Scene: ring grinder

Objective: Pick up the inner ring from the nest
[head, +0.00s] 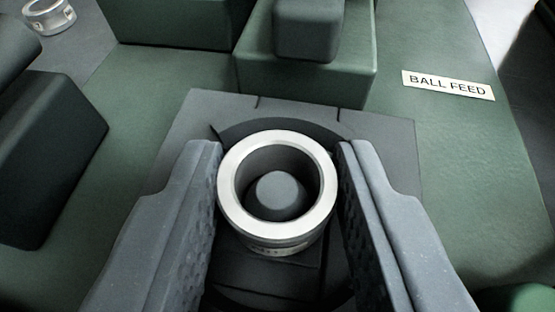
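The inner ring (231,196) is a pale metal ring with a wide flat rim, in the middle of the head view. It sits around a dark domed post (280,194) on the dark grey nest (385,150). My gripper (279,165) has one grey finger on each side of the ring, with textured pads facing it. The fingers look open, spread to about the ring's width. The rim comes very close to both pads; I cannot tell whether either pad touches it. The lower outer sides of the ring are partly hidden.
Green machine surfaces surround the nest. A green block with a dark part on top (307,60) stands just behind it, and a dark block (45,155) stands at left. A "BALL FEED" label (448,85) is at right. Another metal ring (48,15) lies at the far top left.

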